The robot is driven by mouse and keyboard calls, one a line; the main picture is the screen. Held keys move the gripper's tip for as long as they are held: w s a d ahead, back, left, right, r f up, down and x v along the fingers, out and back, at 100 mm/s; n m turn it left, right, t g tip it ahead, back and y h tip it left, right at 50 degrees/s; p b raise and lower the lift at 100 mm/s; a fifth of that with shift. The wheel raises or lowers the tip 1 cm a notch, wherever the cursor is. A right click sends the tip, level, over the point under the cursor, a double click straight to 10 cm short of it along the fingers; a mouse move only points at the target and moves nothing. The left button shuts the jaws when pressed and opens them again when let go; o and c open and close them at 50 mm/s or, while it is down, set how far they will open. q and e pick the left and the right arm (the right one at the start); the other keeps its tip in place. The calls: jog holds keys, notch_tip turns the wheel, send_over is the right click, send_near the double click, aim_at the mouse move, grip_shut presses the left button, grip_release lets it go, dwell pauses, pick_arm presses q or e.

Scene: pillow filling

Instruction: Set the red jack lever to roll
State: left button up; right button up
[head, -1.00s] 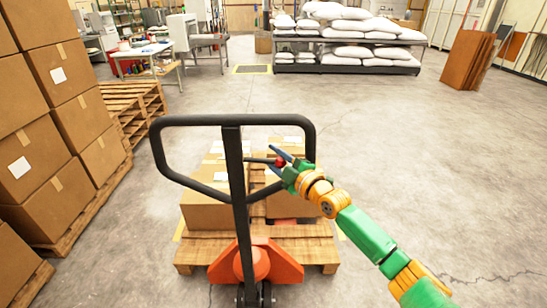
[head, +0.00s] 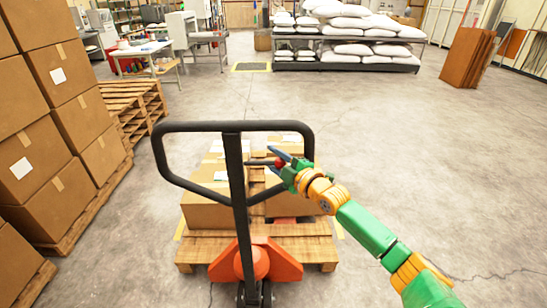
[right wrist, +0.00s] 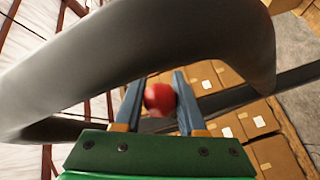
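The pallet jack's black loop handle (head: 235,127) stands upright in the head view. Its red lever knob (head: 280,163) sits inside the loop, right of the central shaft. My right gripper (head: 277,160) reaches in from the right with its blue fingers at the knob. In the right wrist view the red knob (right wrist: 159,98) sits between the two blue fingers, which are apart with one on each side. I cannot tell whether either finger touches it. The lever's setting cannot be read. My left gripper is not in view.
The jack's orange base (head: 255,262) stands at a wooden pallet (head: 318,254) with cardboard boxes (head: 205,210). Stacked boxes (head: 30,160) line the left side. A rack of white sacks (head: 350,50) stands at the back. The floor to the right is clear.

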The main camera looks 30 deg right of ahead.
jog(key=o, duration=0.3)
jog(key=shift+w, duration=0.15)
jog(key=shift+o, duration=0.2)
jog(key=s+b, duration=0.1)
jog(key=s, duration=0.6)
jog(key=shift+d+r, duration=0.2)
jog(key=shift+d, duration=0.1)
